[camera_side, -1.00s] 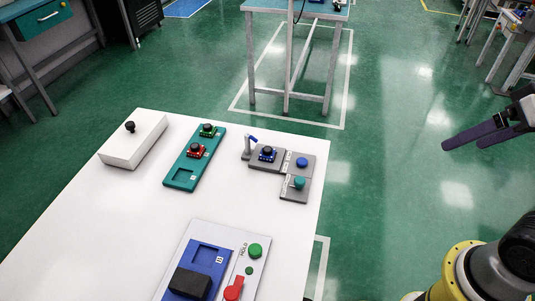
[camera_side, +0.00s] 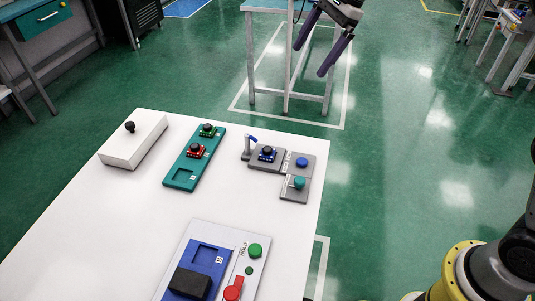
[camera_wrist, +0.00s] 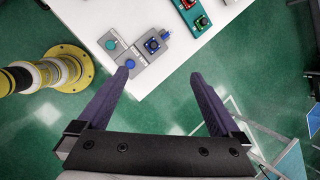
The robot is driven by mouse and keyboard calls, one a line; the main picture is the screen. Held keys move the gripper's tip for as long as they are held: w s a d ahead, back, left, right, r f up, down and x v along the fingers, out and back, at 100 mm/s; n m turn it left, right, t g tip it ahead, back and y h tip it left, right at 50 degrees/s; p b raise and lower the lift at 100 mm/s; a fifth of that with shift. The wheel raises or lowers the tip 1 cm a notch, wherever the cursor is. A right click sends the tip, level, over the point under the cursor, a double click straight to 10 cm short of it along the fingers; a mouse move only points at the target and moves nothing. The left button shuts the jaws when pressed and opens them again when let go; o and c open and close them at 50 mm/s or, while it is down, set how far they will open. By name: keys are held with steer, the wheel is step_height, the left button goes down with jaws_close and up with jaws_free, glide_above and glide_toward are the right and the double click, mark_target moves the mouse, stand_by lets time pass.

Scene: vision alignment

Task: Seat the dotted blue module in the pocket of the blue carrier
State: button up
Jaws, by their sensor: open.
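The blue module (camera_side: 267,154) with a black knob sits on a grey fixture (camera_side: 257,165) near the table's right side; dots on it are too small to make out. It also shows in the wrist view (camera_wrist: 152,45). The blue carrier (camera_side: 181,257) lies at the table's front, with an empty square pocket (camera_side: 207,257) and a black block (camera_side: 190,283) on its nearer part. My gripper (camera_side: 319,56) is open and empty. In the side view it appears at the top, beyond the table. In the wrist view its fingers (camera_wrist: 162,82) are spread, apart from the module.
A teal tray (camera_side: 181,177) holds a red module (camera_side: 195,151) and a green module (camera_side: 208,131). A white box (camera_side: 133,143) stands at the back left. A grey lever post (camera_side: 248,147) stands beside the blue module. Buttons and a red switch (camera_side: 233,289) flank the carrier. The table's middle is clear.

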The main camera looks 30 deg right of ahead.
steer(key=w+a+f+g, duration=0.2)
steer(key=w+f, duration=0.4)
steer(key=f, duration=0.5)
glide_toward(268, 149)
steer(key=f, duration=0.2)
steer(key=w+f, duration=0.1)
steer(key=shift+a+m+g, duration=0.3)
steer(key=shift+a, duration=0.1)
steer(key=shift+s+x, duration=0.1)
steer(key=shift+x, duration=1.35)
steer(key=shift+s+x, duration=0.15)
steer(key=shift+x, duration=1.3)
steer(key=shift+a, duration=0.15)
